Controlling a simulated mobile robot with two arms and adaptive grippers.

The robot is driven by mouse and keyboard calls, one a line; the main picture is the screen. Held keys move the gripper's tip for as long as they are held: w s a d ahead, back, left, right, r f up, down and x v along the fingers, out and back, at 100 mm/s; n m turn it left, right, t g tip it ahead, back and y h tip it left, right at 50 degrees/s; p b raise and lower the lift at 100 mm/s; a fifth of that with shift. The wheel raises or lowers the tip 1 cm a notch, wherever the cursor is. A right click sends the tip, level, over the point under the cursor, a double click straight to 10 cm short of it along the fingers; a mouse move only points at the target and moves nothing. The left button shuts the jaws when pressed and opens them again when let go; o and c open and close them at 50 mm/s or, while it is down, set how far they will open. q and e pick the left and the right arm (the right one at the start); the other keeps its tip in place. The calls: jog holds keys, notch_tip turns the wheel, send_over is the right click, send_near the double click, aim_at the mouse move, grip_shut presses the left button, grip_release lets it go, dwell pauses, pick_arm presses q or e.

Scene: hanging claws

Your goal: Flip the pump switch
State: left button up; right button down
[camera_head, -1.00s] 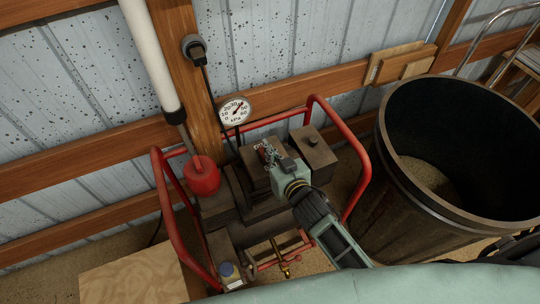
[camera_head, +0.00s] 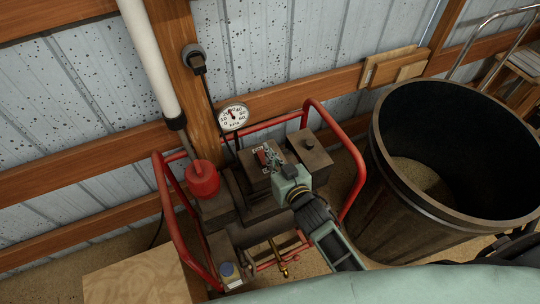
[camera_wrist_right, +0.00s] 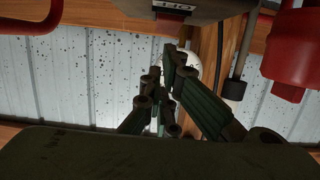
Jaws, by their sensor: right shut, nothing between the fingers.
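The pump (camera_head: 232,205) is a dark machine inside a red tube frame (camera_head: 353,165) on the floor by the wall. Its box carries a small red switch (camera_head: 262,157). My right gripper (camera_head: 271,158) is shut and empty, with its fingertips right beside the switch; I cannot tell whether they touch it. In the right wrist view the shut fingers (camera_wrist_right: 165,85) lie below a box face (camera_wrist_right: 172,12) with upside-down lettering that looks like "OFF". The switch lever is not clear there. My left gripper is not in view.
A round gauge (camera_head: 233,117) stands behind the pump, and a red cap (camera_head: 202,179) sits at its left. A large dark bin (camera_head: 390,190) stands close on the right.

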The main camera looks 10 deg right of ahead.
jog(key=shift+b+v, duration=0.8)
jog(key=shift+v, duration=4.35)
jog(key=s+d+f+g+h, duration=0.1)
jog(key=s+f+g, duration=0.3)
jog(key=f, duration=0.6)
jog(key=s+d+f+g, duration=0.1)
jog(key=s+f, duration=0.4)
jog(key=f, duration=0.6)
jog(key=s+d+f+g+h, duration=0.1)
jog(key=s+d+f+g, duration=0.3)
jog(key=f, duration=0.6)
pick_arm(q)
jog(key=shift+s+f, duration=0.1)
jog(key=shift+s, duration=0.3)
pick_arm(e)
jog(key=s+d+f+g, duration=0.1)
jog(key=s+f, duration=0.3)
jog(key=s, duration=0.4)
jog(key=s+d+f+g, duration=0.1)
jog(key=s+f+g, duration=0.1)
jog(key=s+f, duration=0.3)
jog(key=s+d+f+g+h, duration=0.1)
jog(key=s+f, duration=0.4)
jog(key=s, duration=0.6)
jog(key=shift+g, duration=0.6)
